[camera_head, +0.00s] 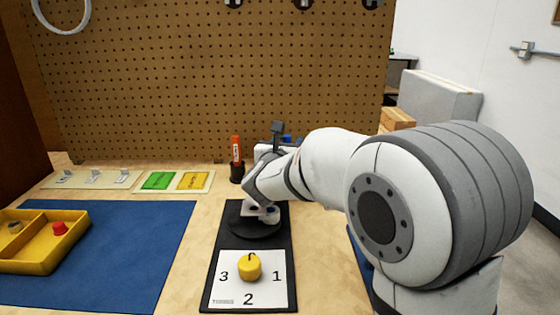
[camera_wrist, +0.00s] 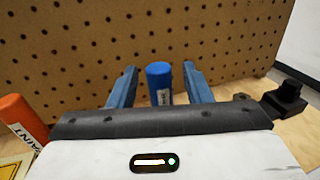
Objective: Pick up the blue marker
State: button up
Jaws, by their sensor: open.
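The blue marker (camera_wrist: 160,80) stands upright between the two blue fingers of my gripper (camera_wrist: 158,82) in the wrist view. The fingers are open, with a gap on each side of the marker. The marker's lower part is hidden behind the gripper body. In the head view a small bit of blue (camera_head: 287,139) shows behind my wrist; I cannot tell whether it is the marker or a finger.
An orange paint marker (camera_head: 236,150) stands upright in a black holder left of my wrist; it also shows in the wrist view (camera_wrist: 20,118). A pegboard (camera_head: 210,80) rises behind. A yellow knob (camera_head: 249,266) sits on a numbered dial plate, and a yellow tray (camera_head: 40,250) lies on a blue mat.

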jog(key=shift+c, duration=0.2)
grip_shut()
dwell(0.3)
notch_tip(320, 180, up, 10)
jog(key=p, duration=0.3)
